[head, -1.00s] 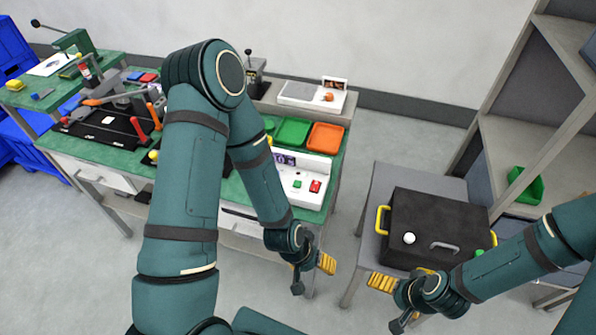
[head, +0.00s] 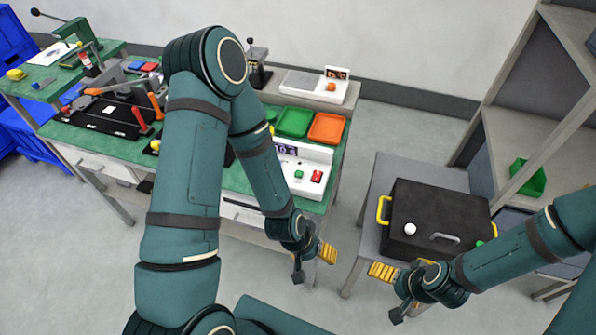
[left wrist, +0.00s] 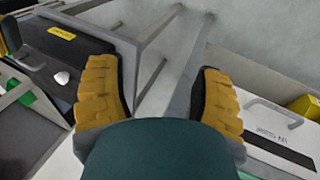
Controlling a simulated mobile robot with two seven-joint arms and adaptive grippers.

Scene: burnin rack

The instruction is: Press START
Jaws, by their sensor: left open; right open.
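A white control box (head: 307,161) stands at the right front of the green-topped bench. It has a small lit display (head: 286,150), a green button (head: 299,174) and a red button (head: 317,176). Their lettering is too small to read. My left gripper (head: 313,267) hangs in front of and below the bench's right end, apart from the box, open and empty. Its two yellow-padded fingers (left wrist: 162,95) stand wide apart in the left wrist view. My right gripper (head: 390,293) is open and empty, in front of the grey side table. My left arm hides part of the bench.
A black case (head: 440,205) with yellow side handles sits on the grey side table (head: 385,170). Green (head: 293,122) and orange (head: 326,128) trays lie behind the control box. A shelf unit (head: 530,130) stands at right. A floor gap separates bench and side table.

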